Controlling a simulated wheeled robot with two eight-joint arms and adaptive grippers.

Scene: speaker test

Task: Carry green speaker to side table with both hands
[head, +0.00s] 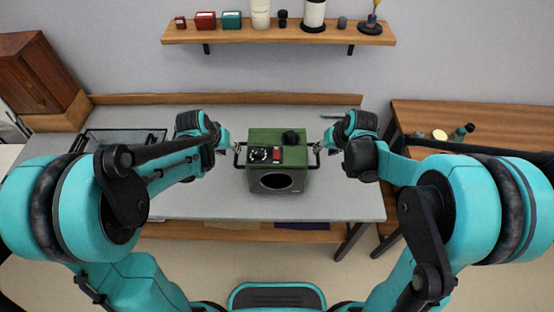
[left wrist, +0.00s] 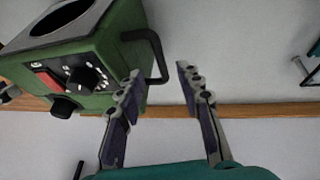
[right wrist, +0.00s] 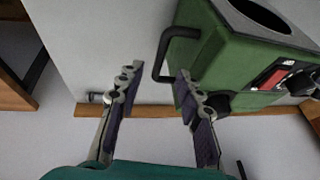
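The green speaker (head: 277,138) stands on the grey worktop (head: 340,200), with a dark round opening on its front and a black handle on each side. My left gripper (head: 228,145) is at its left handle; in the left wrist view that handle (left wrist: 160,60) shows between the parted, open fingers (left wrist: 160,85). My right gripper (head: 322,147) is at the right handle; in the right wrist view that handle (right wrist: 163,55) lies between the open fingers (right wrist: 158,78). Whether the fingers touch the handles cannot be told. The wooden side table (head: 420,112) is at the right.
Small items, including a green bottle (head: 463,131) and a pale round thing (head: 440,135), sit on the side table. A black wire rack (head: 125,138) is on the worktop's left. A wall shelf (head: 270,36) with several objects hangs behind. The worktop front is clear.

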